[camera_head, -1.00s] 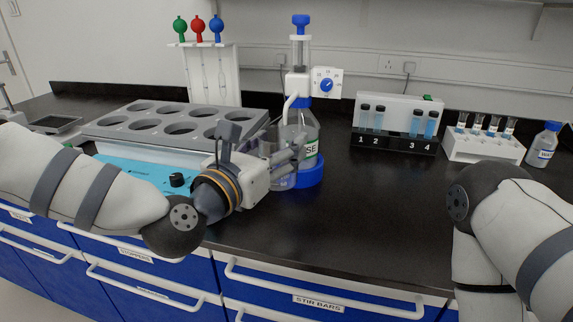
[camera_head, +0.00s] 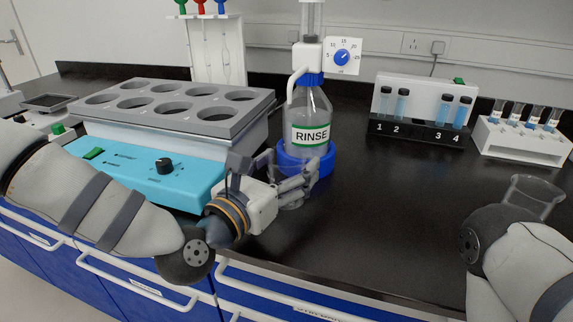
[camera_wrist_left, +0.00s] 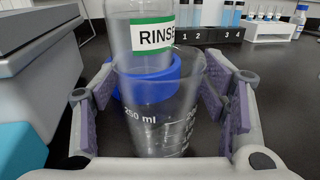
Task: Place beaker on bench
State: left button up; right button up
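A clear glass beaker marked 250 ml (camera_wrist_left: 160,115) is between the fingers of my left gripper (camera_head: 300,180). The beaker is upright, low over the black bench (camera_head: 390,215), just in front of the rinse bottle. I cannot tell whether its base touches the bench. A second clear beaker (camera_head: 535,192) shows at the right, partly hidden by my right arm. My right gripper is out of view.
The RINSE bottle (camera_head: 311,132) in its blue base stands close behind the left gripper. A blue heater with a grey block (camera_head: 160,175) is to the left. A numbered vial rack (camera_head: 420,132) and a white rack (camera_head: 520,144) stand at the back right. The bench middle is clear.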

pick_arm(q)
jog(key=shift+r, duration=0.1)
jog(key=shift+r, duration=0.2)
jog(key=v, duration=1.2)
jog(key=shift+s+f, duration=0.1)
jog(key=shift+s, duration=0.05)
